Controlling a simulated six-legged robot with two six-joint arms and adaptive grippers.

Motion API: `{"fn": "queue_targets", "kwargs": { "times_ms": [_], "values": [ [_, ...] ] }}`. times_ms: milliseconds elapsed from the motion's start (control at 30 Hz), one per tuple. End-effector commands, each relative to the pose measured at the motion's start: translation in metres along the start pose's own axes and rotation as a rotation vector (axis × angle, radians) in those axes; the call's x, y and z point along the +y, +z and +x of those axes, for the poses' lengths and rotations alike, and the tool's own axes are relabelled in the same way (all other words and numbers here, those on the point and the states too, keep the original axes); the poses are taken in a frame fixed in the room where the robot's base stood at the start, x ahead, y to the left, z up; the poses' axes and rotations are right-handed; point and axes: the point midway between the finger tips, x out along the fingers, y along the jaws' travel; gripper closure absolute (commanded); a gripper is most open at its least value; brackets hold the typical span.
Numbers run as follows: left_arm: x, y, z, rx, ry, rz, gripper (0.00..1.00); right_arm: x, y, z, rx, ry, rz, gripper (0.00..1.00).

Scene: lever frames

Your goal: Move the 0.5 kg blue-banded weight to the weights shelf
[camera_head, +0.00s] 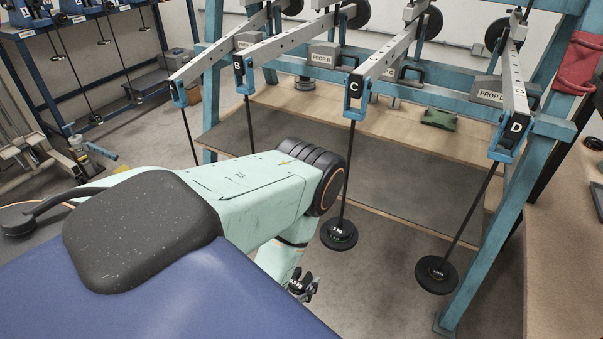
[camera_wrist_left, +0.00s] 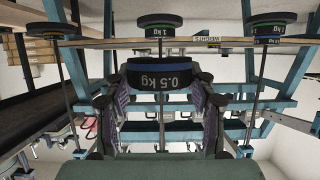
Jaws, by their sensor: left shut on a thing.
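My left gripper (camera_head: 303,288) shows low in the middle of the head view, below its pale green arm. In the left wrist view it is shut on the 0.5 kg weight (camera_wrist_left: 160,76), a dark disc with a blue band and white "0.5 kg" lettering, held between the two fingers. I cannot make out this weight in the head view. In the left wrist view, a thin board with a "WEIGHTS" label (camera_wrist_left: 207,40) runs across the frame beyond the weight; this looks like the weights shelf. My right gripper is not in view.
Hanger discs hang below lever C (camera_head: 339,235) and lever D (camera_head: 436,274), right of my left arm. A teal post (camera_head: 490,220) stands at the right, beside a wooden bench (camera_head: 565,250). Grey floor (camera_head: 375,305) is bare between gripper and post.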

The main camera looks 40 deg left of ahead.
Motion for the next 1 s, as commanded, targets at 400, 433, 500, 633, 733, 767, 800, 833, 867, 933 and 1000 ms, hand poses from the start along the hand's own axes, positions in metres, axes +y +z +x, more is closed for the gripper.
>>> {"fn": "queue_targets", "kwargs": {
  "times_ms": [400,433,500,633,733,767,800,833,867,933,1000],
  "values": [
    [0.001,-0.002,0.0,0.004,0.002,0.0,0.86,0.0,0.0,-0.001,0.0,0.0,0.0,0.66],
    [0.001,-0.003,0.002,0.006,0.005,0.001,0.86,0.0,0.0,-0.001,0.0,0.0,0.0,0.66],
    [0.004,-0.012,0.011,0.01,0.02,0.005,0.86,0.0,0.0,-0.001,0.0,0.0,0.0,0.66],
    [0.019,-0.043,0.035,0.015,0.099,0.037,0.86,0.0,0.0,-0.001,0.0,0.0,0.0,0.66],
    [0.039,-0.074,0.043,0.013,0.206,0.081,0.86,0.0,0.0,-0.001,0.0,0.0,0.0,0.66],
    [0.046,-0.083,0.043,0.014,0.241,0.095,0.86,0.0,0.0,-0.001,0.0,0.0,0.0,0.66],
    [0.054,-0.095,0.042,0.014,0.287,0.114,0.86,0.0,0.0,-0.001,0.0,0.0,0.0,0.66],
    [0.06,-0.103,0.041,0.014,0.322,0.129,0.86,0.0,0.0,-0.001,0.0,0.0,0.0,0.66],
    [0.066,-0.112,0.038,0.014,0.357,0.144,0.86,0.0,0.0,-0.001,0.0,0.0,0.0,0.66],
    [0.078,-0.13,0.032,0.013,0.437,0.177,0.86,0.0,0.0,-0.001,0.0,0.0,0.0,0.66],
    [0.089,-0.147,0.024,0.015,0.518,0.211,0.86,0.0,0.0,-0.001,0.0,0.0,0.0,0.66]
  ]
}}
